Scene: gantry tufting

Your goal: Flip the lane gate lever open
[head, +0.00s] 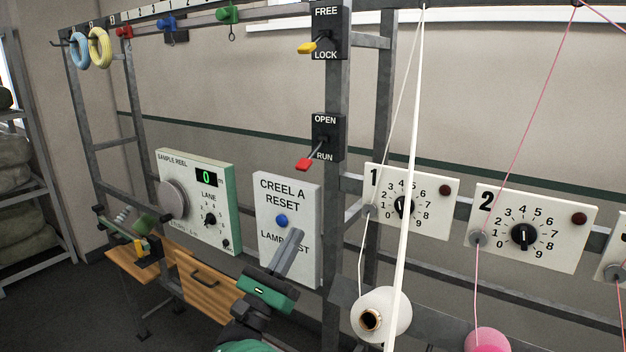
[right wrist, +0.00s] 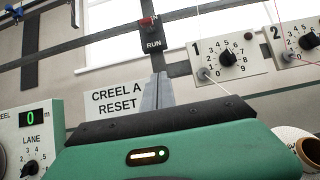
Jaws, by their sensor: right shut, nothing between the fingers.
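The lever with the red handle (head: 304,164) sits on a black plate marked OPEN and RUN (head: 327,136), on the upright post. The lever slants down toward the RUN side. In the right wrist view the red handle (right wrist: 148,21) shows at the top, above RUN. My right gripper (head: 296,233) is shut and empty, its grey fingers pointing up in front of the CREEL A RESET panel (head: 305,195). It is below the lever and apart from it. In the right wrist view its fingers (right wrist: 157,88) are together. My left gripper is not in view.
Above is a FREE/LOCK plate (head: 328,17) with a yellow lever (head: 307,47). The sample reel panel (head: 228,182) is at left. Numbered dial panels (head: 525,228), hanging yarns and a white cone (head: 384,310) are at right. A wooden bench (head: 203,290) holds a small device (head: 138,240).

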